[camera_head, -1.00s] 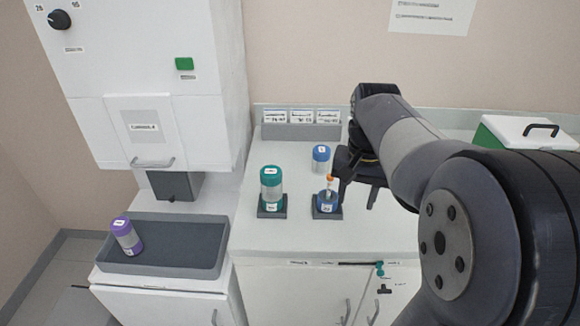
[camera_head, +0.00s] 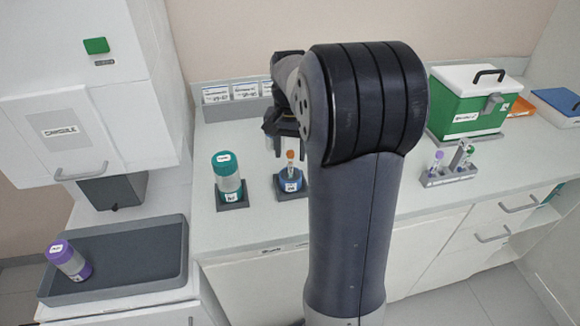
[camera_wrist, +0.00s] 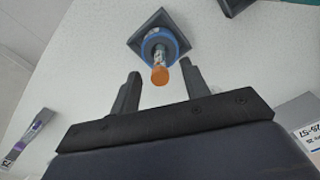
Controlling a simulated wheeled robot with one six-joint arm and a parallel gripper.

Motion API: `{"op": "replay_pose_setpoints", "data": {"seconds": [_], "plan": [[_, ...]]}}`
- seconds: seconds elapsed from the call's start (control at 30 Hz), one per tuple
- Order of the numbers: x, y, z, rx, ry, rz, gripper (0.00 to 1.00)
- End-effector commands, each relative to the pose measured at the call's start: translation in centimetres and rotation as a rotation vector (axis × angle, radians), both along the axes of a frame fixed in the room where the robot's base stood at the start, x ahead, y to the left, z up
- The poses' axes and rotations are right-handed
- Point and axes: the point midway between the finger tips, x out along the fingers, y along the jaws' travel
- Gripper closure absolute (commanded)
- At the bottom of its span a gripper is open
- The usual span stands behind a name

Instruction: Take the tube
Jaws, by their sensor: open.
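A slim tube with an orange cap (camera_head: 290,155) stands upright in a blue holder (camera_head: 291,184) on a dark square base. In the wrist view the orange cap (camera_wrist: 160,76) shows between the two fingertips, with the clear tube body and blue holder beyond it. My gripper (camera_wrist: 160,74) is open, with a finger on each side of the cap in the picture. A gap shows on both sides, and I cannot tell how deep the tube sits between the fingers. In the head view my gripper (camera_head: 285,128) is just behind and above the tube, partly hidden by my arm.
A teal-lidded jar (camera_head: 228,178) stands left of the tube. A purple-lidded jar (camera_head: 68,260) leans in a dark tray (camera_head: 160,265). A rack (camera_head: 449,176) with tubes and a green-and-white box (camera_head: 470,105) stand at right. Label cards (camera_head: 232,95) line the wall behind.

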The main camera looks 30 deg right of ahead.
Motion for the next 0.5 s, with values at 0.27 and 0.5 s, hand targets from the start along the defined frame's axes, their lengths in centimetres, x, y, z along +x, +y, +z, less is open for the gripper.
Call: {"op": "replay_pose_setpoints", "data": {"seconds": [0.27, 0.5], "plan": [[0.1, -0.1, -3.5, 0.001, 0.003, 0.000, 0.56], [0.1, -0.1, -3.6, 0.001, 0.001, 0.000, 0.56]]}}
